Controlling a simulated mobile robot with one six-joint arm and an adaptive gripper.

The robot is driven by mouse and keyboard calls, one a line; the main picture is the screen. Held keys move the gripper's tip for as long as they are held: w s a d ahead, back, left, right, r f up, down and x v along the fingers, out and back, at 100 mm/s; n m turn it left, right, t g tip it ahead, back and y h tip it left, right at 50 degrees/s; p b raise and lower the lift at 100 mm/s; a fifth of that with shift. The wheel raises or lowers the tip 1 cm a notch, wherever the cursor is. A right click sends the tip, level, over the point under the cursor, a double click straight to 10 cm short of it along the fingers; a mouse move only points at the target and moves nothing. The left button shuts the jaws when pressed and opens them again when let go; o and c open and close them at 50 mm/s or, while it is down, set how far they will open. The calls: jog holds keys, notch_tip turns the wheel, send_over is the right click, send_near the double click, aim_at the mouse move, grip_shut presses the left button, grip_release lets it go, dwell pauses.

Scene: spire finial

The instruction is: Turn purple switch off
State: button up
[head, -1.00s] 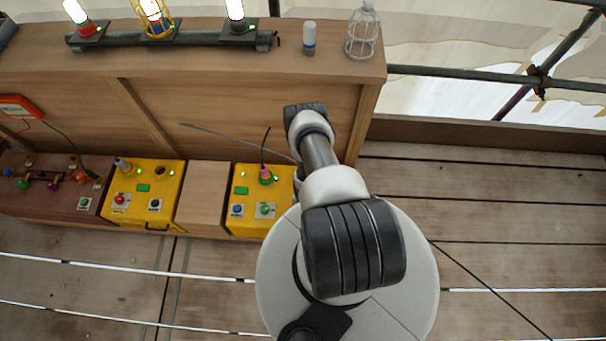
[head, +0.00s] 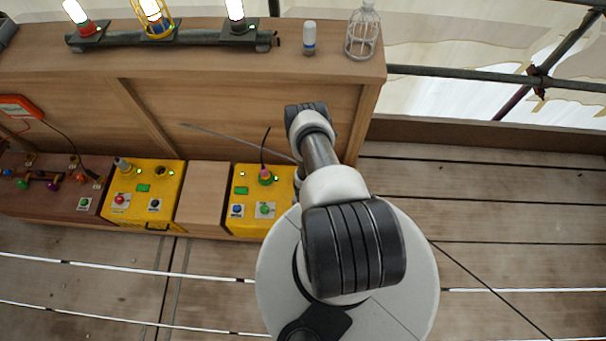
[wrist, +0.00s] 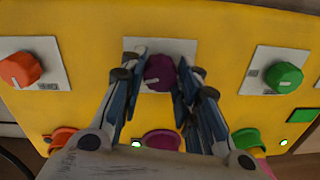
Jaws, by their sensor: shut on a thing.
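The purple switch (wrist: 161,74) is a round knob on a white plate on a yellow panel, at the top middle of the wrist view. My gripper (wrist: 158,68) has its two blue-grey fingers on either side of the knob and is shut on it. The fingers cover the knob's sides, and its pointer mark is hard to make out. In the head view neither the gripper nor the purple switch shows.
An orange knob (wrist: 20,70) is left of the purple switch and a green knob (wrist: 284,77) is right of it. Coloured sockets line the panel below. In the head view, yellow boxes (head: 145,193) stand along a wooden bench (head: 230,95).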

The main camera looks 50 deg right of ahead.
jog(key=n, duration=0.7)
jog(key=shift+d, duration=0.1)
jog(key=n, duration=0.4)
jog(key=shift+g, duration=0.3)
jog(key=shift+n+p, duration=0.5)
jog(key=shift+n, duration=1.3)
jog(key=o, duration=1.1)
jog(key=shift+c, duration=0.2)
jog(key=shift+r, duration=0.15)
